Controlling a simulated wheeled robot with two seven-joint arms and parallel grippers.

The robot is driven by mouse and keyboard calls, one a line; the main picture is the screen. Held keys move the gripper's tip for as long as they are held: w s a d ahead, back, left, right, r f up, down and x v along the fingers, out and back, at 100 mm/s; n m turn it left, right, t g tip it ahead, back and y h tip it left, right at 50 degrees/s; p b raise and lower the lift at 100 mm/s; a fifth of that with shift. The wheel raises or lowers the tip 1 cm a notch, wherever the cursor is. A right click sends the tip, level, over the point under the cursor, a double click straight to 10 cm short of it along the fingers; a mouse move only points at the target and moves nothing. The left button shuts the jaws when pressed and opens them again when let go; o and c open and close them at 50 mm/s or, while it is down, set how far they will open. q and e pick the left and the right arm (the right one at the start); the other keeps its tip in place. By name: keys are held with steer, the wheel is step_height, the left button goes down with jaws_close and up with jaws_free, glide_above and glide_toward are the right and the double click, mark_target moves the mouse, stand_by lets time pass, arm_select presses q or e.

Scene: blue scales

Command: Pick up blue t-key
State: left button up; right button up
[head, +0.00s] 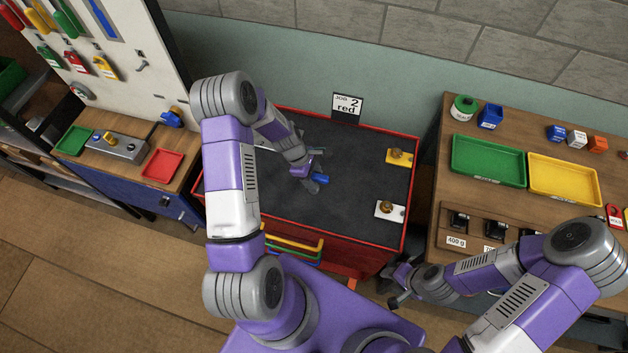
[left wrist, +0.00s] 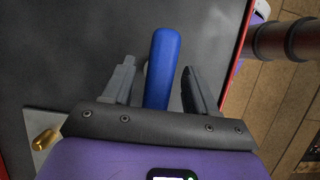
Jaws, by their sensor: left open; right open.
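The blue t-key (head: 322,179) lies on the dark top of the red-edged cabinet (head: 350,150), partly hidden in the head view by my left gripper (head: 315,170). In the left wrist view a long blue bar of the key (left wrist: 164,60) lies between the two fingers of my left gripper (left wrist: 157,72). The fingers are apart, with a gap on each side of the bar. The key's lower part is hidden behind the gripper body. My right gripper (head: 401,286) is open and empty, low between the cabinet and the right bench.
A yellow plate (head: 399,157) and a white plate (head: 390,211), each with a brass piece, lie on the cabinet's right side. A job card (head: 347,106) reads "JOB 2 red". The right bench holds green (head: 488,160) and yellow (head: 562,178) trays. The cabinet top's middle is mostly clear.

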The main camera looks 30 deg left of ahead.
arm_select(q)
steer(key=shift+x, duration=0.9)
jaws_close()
steer(key=shift+r, duration=0.1)
steer(key=shift+w, duration=0.1)
